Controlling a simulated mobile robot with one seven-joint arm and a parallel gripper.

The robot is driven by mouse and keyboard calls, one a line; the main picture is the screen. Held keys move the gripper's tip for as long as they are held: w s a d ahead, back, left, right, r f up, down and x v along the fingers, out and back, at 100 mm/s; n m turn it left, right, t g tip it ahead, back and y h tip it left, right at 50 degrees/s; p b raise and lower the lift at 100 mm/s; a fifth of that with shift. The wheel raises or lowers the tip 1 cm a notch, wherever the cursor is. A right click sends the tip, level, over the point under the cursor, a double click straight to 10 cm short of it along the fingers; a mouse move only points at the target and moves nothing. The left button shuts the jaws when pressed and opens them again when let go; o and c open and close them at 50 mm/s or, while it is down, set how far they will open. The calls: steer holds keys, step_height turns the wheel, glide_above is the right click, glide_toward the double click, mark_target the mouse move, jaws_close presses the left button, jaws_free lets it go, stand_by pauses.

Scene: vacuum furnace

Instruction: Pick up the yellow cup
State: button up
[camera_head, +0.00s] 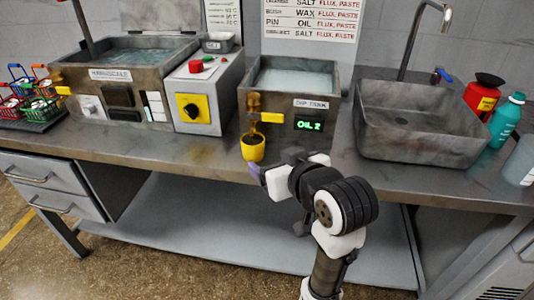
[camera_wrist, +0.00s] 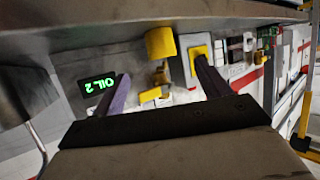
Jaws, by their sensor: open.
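The yellow cup (camera_head: 252,150) stands upright at the front of the workbench, below the brass tap (camera_head: 254,104) of the tank with the "OIL 2" display. In the wrist view the yellow cup (camera_wrist: 160,43) appears beyond the fingertips, roughly in line with the gap between them. My gripper (camera_head: 257,171) is just in front of and below the cup, near the bench edge. In the wrist view my gripper (camera_wrist: 162,68) has its two purple fingers spread apart with nothing between them. In the head view my wrist hides most of the fingers.
The "OIL 2" tank (camera_head: 290,80) stands behind the cup. A grey control box with a yellow switch (camera_head: 193,107) is to its left, a sink (camera_head: 425,122) to its right. The bench's front edge (camera_head: 205,160) runs close under my gripper.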

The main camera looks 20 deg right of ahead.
mark_target(253, 148)
steer(key=p+x, duration=0.5)
steer(key=x, duration=0.8)
steer(key=shift+w+f, duration=0.15)
steer(key=shift+w, duration=0.05)
steer(key=c, duration=1.2)
